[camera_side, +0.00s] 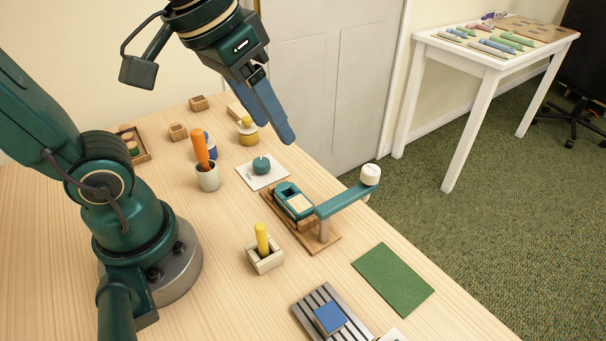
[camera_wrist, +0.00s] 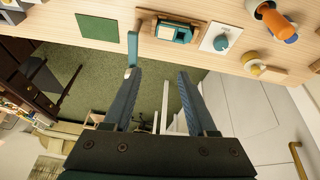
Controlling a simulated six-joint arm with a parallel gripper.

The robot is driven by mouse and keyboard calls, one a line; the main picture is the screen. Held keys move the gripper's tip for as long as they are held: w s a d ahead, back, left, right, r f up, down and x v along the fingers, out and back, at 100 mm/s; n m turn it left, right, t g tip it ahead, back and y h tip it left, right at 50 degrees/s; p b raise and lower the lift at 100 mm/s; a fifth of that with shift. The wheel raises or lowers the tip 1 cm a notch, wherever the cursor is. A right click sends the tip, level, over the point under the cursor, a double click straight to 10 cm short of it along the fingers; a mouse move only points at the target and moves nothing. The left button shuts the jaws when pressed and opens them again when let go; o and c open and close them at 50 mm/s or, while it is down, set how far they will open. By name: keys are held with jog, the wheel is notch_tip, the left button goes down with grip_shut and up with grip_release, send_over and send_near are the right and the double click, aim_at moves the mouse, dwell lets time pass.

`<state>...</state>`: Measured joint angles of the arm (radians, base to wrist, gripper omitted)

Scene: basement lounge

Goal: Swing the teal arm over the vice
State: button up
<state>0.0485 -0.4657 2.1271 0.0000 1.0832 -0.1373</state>
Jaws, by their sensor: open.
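The teal arm (camera_side: 345,198) is a bar on a short post at the right end of the vice's wooden board. It points away to the upper right, off the vice, with a white knob (camera_side: 370,174) at its free end. The teal vice (camera_side: 287,193) has a pale block between its jaws and is uncovered. My gripper (camera_side: 287,132) is open and empty, in the air beyond and above the vice. In the wrist view my gripper (camera_wrist: 158,72) shows two spread fingers; the teal arm (camera_wrist: 133,46) and its knob (camera_wrist: 128,73) appear by the left fingertip, the vice (camera_wrist: 174,33) above.
A white plate with a teal knob (camera_side: 261,165), a cup with an orange handle (camera_side: 208,178) and a yellow peg in a block (camera_side: 264,250) stand left of the vice. A green mat (camera_side: 394,280) and grooved plate (camera_side: 313,303) lie nearer. A white side table (camera_side: 485,57) stands beyond.

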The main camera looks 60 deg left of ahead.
jog(key=w+d+f+g, duration=0.2)
jog(key=w+d+g, duration=0.1)
jog(key=w, duration=0.4)
jog(key=m+g, duration=0.1)
jog(key=g, duration=0.1)
send_over(344, 197)
notch_tip(344, 197, down, 5)
jog(key=shift+f, duration=2.5)
grip_shut()
